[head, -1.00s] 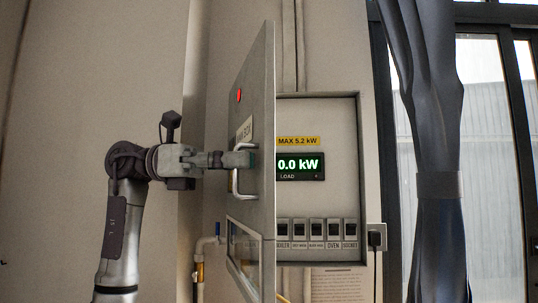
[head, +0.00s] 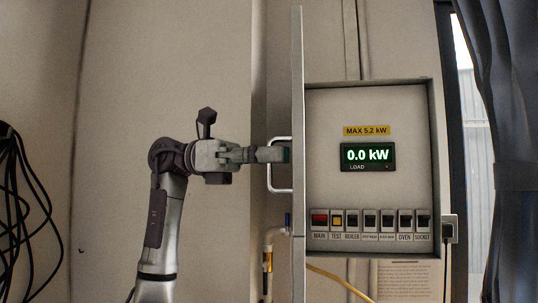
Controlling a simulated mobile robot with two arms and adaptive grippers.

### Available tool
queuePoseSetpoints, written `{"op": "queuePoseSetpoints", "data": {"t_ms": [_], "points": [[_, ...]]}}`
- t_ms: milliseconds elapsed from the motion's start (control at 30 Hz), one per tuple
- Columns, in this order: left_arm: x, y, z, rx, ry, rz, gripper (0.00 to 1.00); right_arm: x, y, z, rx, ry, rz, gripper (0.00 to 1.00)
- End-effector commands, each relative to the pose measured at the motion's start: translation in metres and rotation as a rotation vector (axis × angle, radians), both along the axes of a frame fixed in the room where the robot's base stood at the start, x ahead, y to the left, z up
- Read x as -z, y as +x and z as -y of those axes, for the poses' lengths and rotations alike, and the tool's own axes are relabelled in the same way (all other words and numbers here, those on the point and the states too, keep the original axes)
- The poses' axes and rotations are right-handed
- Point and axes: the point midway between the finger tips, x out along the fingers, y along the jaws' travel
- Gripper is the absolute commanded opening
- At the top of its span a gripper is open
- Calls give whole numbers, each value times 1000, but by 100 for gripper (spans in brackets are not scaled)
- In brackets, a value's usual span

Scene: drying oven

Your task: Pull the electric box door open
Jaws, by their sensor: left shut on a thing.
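The electric box door (head: 298,80) stands wide open, seen nearly edge-on at the left side of the electric box (head: 433,150). Its metal handle (head: 279,189) sticks out to the left. My left gripper (head: 284,154) is shut on the handle near its upper part. Inside the box a display (head: 368,156) reads 0.0 kW, under a yellow MAX 5.2 kW label (head: 366,131). A row of several labelled switches (head: 371,221) runs along the bottom. The door's front face is hidden by the edge-on angle. My right gripper is not in view.
A plug (head: 449,230) sits in a socket at the box's right. A dark curtain (head: 510,130) hangs at the far right, and black cables (head: 15,200) hang at the far left.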

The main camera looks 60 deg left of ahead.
Motion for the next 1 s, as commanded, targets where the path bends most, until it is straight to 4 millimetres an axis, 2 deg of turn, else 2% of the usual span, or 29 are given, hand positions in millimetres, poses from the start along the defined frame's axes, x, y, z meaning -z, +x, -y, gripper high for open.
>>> {"op": "queuePoseSetpoints", "data": {"t_ms": [67,100,167,433,567,1000], "points": [[0,0,0,-1,-1,0,0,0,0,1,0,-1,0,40],[0,0,0,-1,-1,0,14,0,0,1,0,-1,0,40],[0,0,0,-1,-1,0,20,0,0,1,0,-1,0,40],[0,0,-1,-1,-1,0,20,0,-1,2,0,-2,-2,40],[-1,-4,-8,-2,-3,1,20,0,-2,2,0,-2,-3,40],[-2,-51,-82,1,-5,5,20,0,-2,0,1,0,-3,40]]}}
